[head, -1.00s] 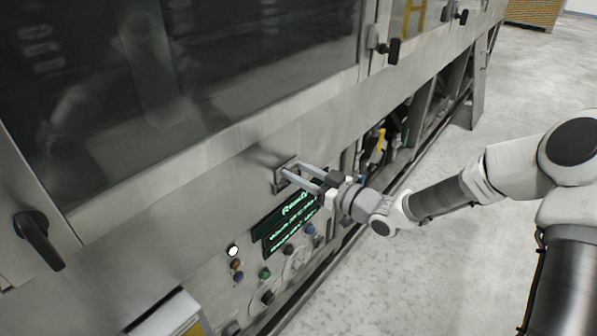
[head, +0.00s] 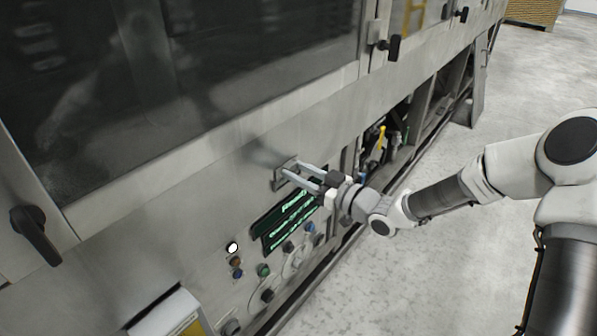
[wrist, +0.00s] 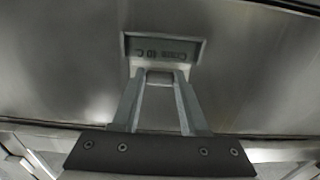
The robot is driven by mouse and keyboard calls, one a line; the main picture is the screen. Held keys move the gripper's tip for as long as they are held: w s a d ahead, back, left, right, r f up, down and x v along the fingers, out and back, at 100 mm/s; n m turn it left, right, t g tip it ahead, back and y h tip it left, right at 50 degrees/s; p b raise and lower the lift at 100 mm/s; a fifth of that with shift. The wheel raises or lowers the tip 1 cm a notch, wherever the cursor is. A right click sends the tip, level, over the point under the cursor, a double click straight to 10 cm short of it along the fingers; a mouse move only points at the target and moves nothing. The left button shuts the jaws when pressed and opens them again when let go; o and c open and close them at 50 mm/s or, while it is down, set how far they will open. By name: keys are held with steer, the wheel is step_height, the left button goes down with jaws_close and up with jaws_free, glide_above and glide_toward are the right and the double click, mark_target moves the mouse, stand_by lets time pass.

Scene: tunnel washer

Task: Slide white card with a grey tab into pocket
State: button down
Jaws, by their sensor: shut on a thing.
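The pocket (head: 279,181) is a small grey metal frame on the washer's front panel, above the lit display. In the wrist view the pocket (wrist: 190,47) shows as a recessed grey plate with dark lettering, upside down. My gripper (head: 290,175) points at the panel, with its fingertips right at the pocket. In the wrist view my gripper (wrist: 160,75) has its two long fingers reaching the pocket's near edge. A small pale piece of the card with the grey tab (wrist: 160,77) shows between the fingertips.
The display (head: 290,217) with green text and several buttons and knobs (head: 263,270) lie just below. Black door handles (head: 36,235) stick out at left and upper right (head: 391,48). A white box (head: 167,314) is at the bottom left.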

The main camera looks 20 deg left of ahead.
steer(key=shift+c, duration=1.8)
jaws_free()
